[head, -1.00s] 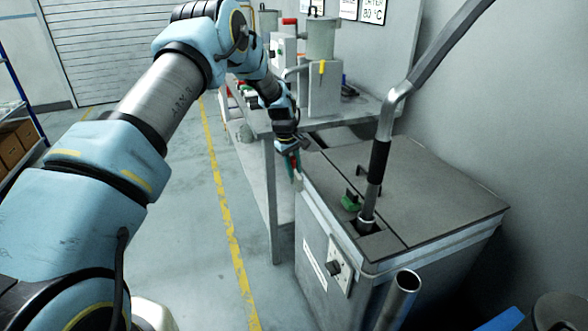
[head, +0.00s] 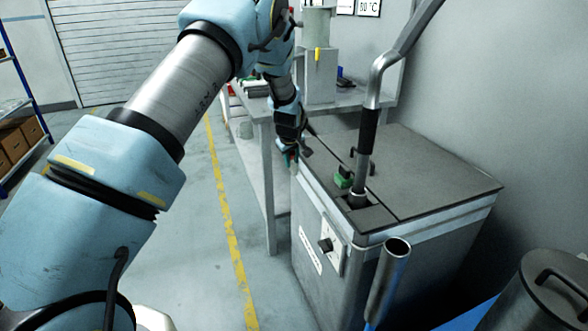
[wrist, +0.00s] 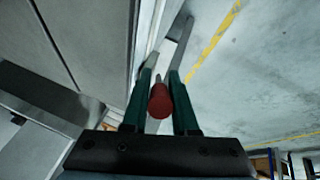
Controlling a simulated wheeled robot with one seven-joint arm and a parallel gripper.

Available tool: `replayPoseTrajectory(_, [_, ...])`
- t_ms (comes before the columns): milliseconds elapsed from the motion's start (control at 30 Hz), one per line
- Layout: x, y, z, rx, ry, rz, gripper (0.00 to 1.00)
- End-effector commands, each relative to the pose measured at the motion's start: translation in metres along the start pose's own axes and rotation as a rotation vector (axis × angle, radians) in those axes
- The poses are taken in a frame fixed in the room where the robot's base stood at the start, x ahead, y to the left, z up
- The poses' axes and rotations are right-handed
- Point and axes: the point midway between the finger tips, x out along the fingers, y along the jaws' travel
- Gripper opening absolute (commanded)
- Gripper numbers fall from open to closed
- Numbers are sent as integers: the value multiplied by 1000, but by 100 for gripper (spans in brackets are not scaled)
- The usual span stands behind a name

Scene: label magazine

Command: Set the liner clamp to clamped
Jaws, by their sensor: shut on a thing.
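My gripper (head: 292,160) is at the far left top edge of the grey cabinet machine (head: 430,180), seen small in the head view. In the wrist view its two green fingers (wrist: 160,95) are closed around a red, rounded knob (wrist: 160,101). The knob appears to be the end of a handle beside the machine's edge; I take it for the liner clamp's handle. A flat grey bar (wrist: 180,30) shows beyond the fingertips. The rest of the clamp is hidden, and I cannot tell its setting.
A tall bent lever (head: 368,120) rises from the machine's lid beside a green block (head: 343,178). A dial (head: 326,245) is on the front. A bench (head: 258,108) stands behind. A lidded metal bin (head: 550,285) is at lower right. The floor at left is clear.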

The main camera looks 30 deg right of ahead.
Motion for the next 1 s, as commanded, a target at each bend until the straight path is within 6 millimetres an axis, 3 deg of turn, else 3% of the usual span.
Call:
replayPoseTrajectory(33, [10, -2, 9, 16, 43, 12, 0])
replayPoseTrajectory(500, [37, -15, 39, 98, 446, 120, 0])
replayPoseTrajectory(1000, [58, -24, 50, 152, 754, 201, 0])
